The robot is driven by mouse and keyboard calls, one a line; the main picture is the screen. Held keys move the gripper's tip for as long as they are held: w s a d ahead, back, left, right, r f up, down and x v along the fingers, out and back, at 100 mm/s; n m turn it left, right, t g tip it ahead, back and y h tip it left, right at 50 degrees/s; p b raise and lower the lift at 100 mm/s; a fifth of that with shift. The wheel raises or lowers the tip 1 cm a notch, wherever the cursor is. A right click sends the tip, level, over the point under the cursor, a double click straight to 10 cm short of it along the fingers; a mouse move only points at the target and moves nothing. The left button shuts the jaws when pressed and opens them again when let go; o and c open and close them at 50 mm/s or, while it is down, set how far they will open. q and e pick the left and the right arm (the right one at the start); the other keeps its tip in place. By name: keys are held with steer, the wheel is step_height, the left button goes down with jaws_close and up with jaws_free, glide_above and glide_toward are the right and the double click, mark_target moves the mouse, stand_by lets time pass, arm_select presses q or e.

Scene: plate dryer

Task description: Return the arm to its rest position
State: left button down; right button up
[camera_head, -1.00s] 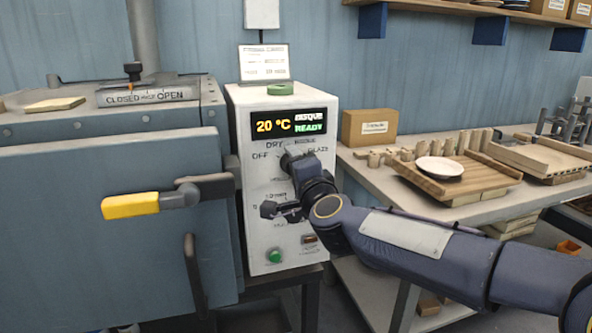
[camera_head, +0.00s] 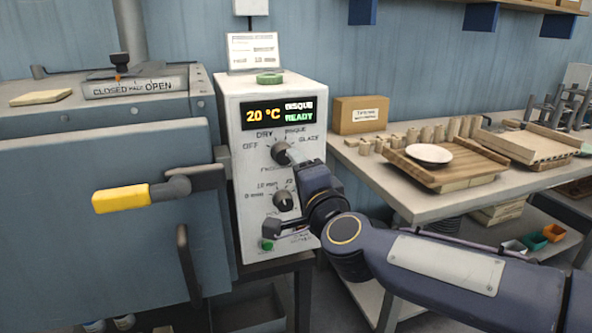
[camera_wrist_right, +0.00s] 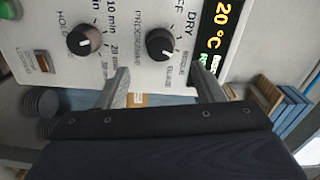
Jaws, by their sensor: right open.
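My right gripper (camera_head: 283,192) is open and empty in front of the white control box (camera_head: 231,190). In the right wrist view my two fingers (camera_wrist_right: 161,92) are spread apart, with the panel ahead of them. The upper mode knob (camera_head: 282,153) and lower timer knob (camera_head: 284,201) show on the panel. They also show in the wrist view, the mode knob (camera_wrist_right: 160,43) and the timer knob (camera_wrist_right: 85,40), clear of the fingers. The display (camera_head: 278,114) reads 20 °C, BISQUE, READY. My left gripper is not in view.
The dryer's closed blue door (camera_head: 90,240) with a yellow handle (camera_head: 122,199) stands at left. A table (camera_head: 415,200) at right holds a cardboard box (camera_head: 360,115), a wooden rack and a white plate (camera_head: 429,153). A small table stands under the control box.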

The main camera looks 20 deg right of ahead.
stand_by(0.3)
steer(key=s+d+f+n+g+y, duration=0.2)
steer(key=s+f+n+g, duration=0.45)
steer(key=s+f, duration=0.65)
steer(key=s+d+f+n+g+y, duration=0.1)
steer(key=s+d+f+n+g, duration=0.1)
steer(key=s+f+n+g, duration=0.75)
steer(key=s+r+m+t+p, duration=0.1)
steer(key=s+r+p, duration=0.1)
steer(key=r+p, duration=0.8)
steer(key=s+r+m+t+p, duration=0.1)
steer(key=s+r+t+p, duration=0.1)
steer(key=r+p, duration=0.9)
steer(key=shift+s+a+r+t+p, duration=0.15)
steer(key=shift+s+a+t+p, duration=0.15)
steer(key=shift+s+p, duration=0.35)
